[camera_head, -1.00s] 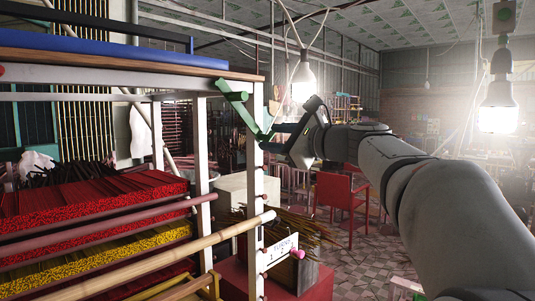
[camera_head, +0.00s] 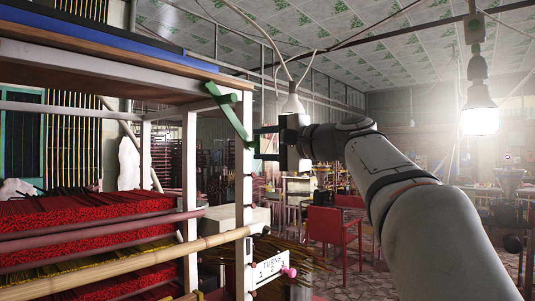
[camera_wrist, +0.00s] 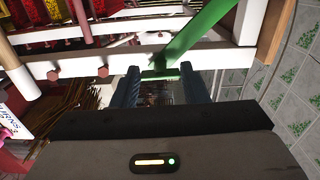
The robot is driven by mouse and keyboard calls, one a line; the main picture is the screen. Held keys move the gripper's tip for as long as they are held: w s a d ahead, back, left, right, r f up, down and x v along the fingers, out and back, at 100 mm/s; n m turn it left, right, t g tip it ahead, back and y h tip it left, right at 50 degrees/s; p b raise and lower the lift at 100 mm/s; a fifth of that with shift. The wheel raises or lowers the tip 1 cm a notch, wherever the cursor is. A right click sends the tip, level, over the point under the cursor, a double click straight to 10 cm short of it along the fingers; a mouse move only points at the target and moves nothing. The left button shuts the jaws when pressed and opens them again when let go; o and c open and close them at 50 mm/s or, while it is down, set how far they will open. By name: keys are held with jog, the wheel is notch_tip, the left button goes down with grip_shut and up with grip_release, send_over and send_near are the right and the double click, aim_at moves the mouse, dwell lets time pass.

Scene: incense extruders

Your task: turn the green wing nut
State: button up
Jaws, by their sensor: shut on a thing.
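The green wing nut (camera_head: 233,116) is on the front corner post of the white rack, just below its top board. One long wing slants down to the right, to my gripper (camera_head: 258,145). In the wrist view, the wing nut's green bar (camera_wrist: 201,30) comes down from the top right. Its end part lies between the two dark fingers of my gripper (camera_wrist: 161,78), which are closed on it. The fingers partly hide that end.
The white rack (camera_head: 245,191) holds trays of red and yellow incense sticks. A bamboo pole (camera_head: 150,265) and a "TURNS" card (camera_head: 270,268) with a pink knob are lower down. A red chair (camera_head: 332,228) stands behind. A lit bulb (camera_head: 480,121) hangs at right.

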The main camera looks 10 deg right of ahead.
jog(key=shift+r+n+b, duration=0.1)
jog(key=shift+n+b, duration=0.25)
jog(key=shift+n, duration=0.25)
jog(key=o, duration=1)
jog(key=v, duration=0.7)
jog(key=shift+s+d+b, duration=0.25)
jog(key=shift+b, duration=0.05)
